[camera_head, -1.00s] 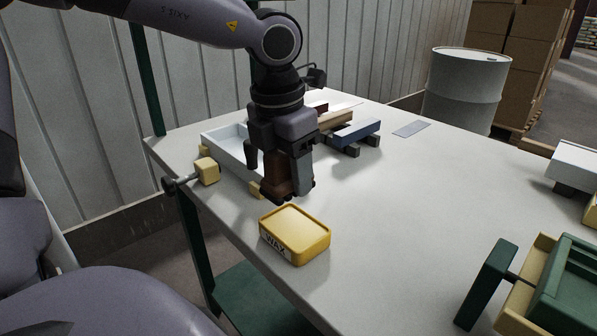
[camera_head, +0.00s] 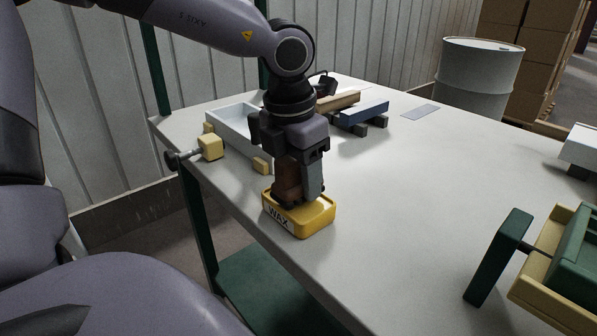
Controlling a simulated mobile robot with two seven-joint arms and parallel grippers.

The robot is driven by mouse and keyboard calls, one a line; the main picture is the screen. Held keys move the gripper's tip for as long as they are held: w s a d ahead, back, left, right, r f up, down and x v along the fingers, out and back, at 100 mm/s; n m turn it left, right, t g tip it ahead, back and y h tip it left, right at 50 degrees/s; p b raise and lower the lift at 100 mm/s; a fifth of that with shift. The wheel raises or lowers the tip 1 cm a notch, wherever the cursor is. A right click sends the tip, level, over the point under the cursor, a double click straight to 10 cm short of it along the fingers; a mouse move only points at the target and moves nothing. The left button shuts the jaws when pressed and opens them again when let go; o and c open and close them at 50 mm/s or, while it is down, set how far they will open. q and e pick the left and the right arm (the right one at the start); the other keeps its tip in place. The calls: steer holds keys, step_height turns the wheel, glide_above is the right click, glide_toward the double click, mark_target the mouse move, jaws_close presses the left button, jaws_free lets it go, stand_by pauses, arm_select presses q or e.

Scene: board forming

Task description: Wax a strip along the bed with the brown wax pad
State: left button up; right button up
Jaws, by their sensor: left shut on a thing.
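My left gripper (camera_head: 300,190) is shut on the brown wax pad (camera_head: 285,187), a small dark reddish-brown block. It points down at the yellow wax tin (camera_head: 303,228), which is labelled WAX and sits near the table's front edge. The pad's lower end is at the tin's open top, within its rim. The gripper hides part of the tin's inside, and I cannot tell whether the pad touches the wax. My right gripper is not in view. I cannot tell for certain which thing is the bed.
A white tray (camera_head: 234,116) with yellow blocks at its edge lies behind left on the table (camera_head: 400,220). Blue (camera_head: 362,111) and brown bars lie behind the gripper. A green and cream fixture (camera_head: 560,255) stands at the right. The table's middle is clear.

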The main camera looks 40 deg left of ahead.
arm_select(q)
steer(key=shift+f+b, duration=0.45)
steer(key=shift+b, duration=0.1)
stand_by(0.8)
steer(key=shift+s+f+b, duration=0.1)
steer(key=shift+f+b, duration=0.05)
steer(key=shift+b, duration=0.15)
stand_by(1.5)
steer(key=shift+r+p, duration=2.25)
steer(key=shift+r, duration=1.4)
